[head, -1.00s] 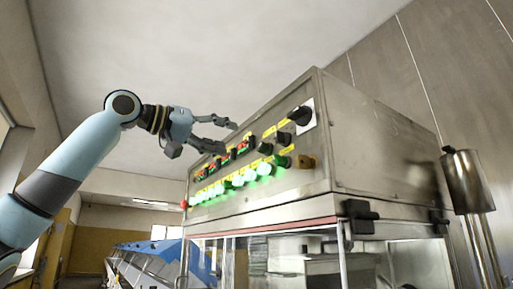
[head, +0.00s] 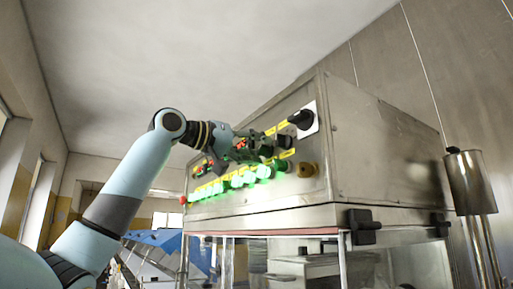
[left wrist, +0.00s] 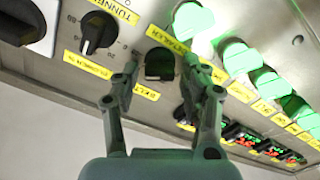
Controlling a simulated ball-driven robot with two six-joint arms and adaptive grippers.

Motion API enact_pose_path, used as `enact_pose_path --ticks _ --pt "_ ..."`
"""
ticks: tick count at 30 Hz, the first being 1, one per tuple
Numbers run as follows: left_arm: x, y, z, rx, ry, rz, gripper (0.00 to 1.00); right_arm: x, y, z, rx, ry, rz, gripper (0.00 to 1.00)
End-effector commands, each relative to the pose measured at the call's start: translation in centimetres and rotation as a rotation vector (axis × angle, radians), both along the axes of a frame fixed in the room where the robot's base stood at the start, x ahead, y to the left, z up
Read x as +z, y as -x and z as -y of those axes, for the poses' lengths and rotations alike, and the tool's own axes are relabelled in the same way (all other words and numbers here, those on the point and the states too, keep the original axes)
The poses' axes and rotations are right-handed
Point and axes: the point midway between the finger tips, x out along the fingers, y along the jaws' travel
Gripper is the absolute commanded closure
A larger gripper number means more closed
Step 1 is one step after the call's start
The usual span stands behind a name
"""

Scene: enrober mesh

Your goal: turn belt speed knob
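The control panel (head: 318,150) has black knobs above a row of lit green buttons. In the left wrist view, a dark knob (left wrist: 160,64) sits between the two fingers of my left gripper (left wrist: 161,72), beside a yellow label (left wrist: 133,84) that seems to read BELT and is partly covered by a finger. The fingers are open, one on each side of the knob, with gaps visible; contact cannot be told. In the head view my left gripper (head: 266,147) is at the panel face and hides part of it. My right gripper is not in view.
A black knob with a number scale (left wrist: 97,32) is left of the fingers in the wrist view. A larger black switch (head: 301,118) sits on a white plate. Green buttons (head: 236,181) and small red-green displays (left wrist: 236,133) are close by. A steel cylinder (head: 468,180) stands at right.

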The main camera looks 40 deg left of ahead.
Motion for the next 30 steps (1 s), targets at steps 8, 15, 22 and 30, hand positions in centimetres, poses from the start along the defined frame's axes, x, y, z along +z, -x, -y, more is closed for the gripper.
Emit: enact_pose_path --ticks 8,15,22,30 --pt "0.0 0.0 0.0 0.000 0.000 0.000 0.94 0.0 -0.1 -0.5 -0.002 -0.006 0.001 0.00" --pt "0.0 0.0 0.0 0.000 0.009 -0.004 1.00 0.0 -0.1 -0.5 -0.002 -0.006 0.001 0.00" --pt "0.1 0.0 -0.1 0.001 0.084 -0.035 1.00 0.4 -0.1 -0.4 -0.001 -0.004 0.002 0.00" --pt "0.1 0.0 -0.2 0.002 0.269 -0.112 1.00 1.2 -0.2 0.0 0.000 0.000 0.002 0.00"
